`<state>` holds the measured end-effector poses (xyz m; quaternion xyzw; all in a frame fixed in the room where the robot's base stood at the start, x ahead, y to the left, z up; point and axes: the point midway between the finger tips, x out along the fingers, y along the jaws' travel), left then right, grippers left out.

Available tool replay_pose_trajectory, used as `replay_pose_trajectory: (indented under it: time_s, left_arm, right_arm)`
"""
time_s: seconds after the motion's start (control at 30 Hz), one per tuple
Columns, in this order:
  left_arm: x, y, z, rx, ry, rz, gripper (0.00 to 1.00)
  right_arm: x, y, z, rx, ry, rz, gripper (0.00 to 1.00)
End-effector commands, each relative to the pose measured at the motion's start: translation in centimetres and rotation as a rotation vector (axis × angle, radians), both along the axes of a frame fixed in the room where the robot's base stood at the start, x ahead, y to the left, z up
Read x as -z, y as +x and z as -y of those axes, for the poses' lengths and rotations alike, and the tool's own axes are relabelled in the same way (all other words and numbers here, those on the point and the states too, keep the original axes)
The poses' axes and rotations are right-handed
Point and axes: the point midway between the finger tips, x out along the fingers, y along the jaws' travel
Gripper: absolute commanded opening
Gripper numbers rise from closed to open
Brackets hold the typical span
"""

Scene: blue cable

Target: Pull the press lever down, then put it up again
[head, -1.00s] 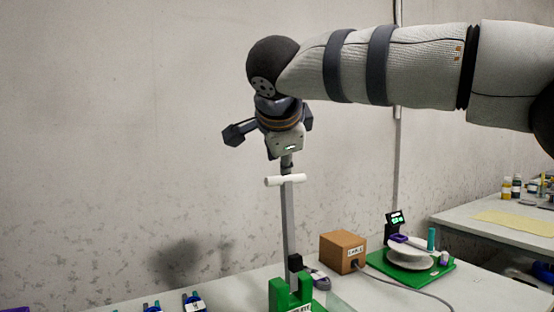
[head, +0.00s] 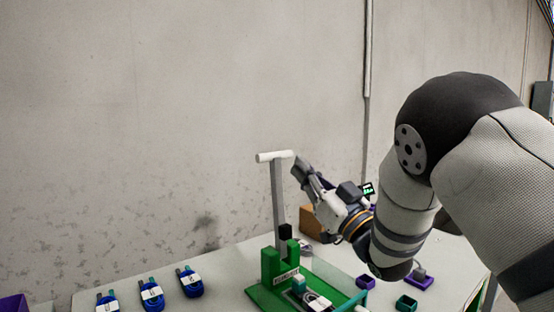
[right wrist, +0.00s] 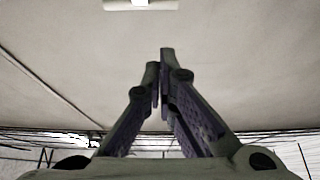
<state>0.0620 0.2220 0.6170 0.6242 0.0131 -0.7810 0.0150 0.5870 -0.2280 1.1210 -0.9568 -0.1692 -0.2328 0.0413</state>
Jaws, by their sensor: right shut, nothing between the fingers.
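The press lever (head: 278,205) is a grey bar that stands upright with a white crossbar handle (head: 275,156) on top. It rises from a green press base (head: 262,296) on the table. My right gripper (head: 299,166) is just to the right of the handle, its fingers shut and pointing up and left. No contact with the handle is visible. In the right wrist view the shut, empty fingers (right wrist: 158,65) point upward, and the white handle (right wrist: 140,5) shows at the top edge, beyond the tips. My left gripper is out of view.
Several blue cable bundles (head: 152,295) lie at the table's front left. A brown box (head: 311,222) stands behind my right gripper. Small purple (head: 365,283) and green (head: 406,303) blocks lie at the right. The wall is behind the table.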

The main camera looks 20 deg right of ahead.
Motion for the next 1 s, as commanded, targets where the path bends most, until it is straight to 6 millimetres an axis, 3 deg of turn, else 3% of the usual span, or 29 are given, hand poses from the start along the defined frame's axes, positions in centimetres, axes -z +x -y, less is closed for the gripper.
replay_pose_trajectory:
  time_s: [0.23, 0.4, 0.87, 1.0]
  left_arm:
    - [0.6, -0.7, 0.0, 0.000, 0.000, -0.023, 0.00]
    - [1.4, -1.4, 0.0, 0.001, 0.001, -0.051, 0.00]
    - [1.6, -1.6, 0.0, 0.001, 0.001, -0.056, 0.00]
    - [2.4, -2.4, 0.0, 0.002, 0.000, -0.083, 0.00]
  right_arm:
    - [-2.2, 4.6, -1.8, -0.001, -0.002, 0.000, 0.00]
    - [-1.0, 7.1, -2.6, 0.000, 0.000, -0.006, 0.00]
    - [-1.2, 8.0, -2.9, 0.002, 0.001, 0.000, 0.00]
    - [-0.5, 9.5, -3.4, 0.000, 0.000, -0.005, 0.00]
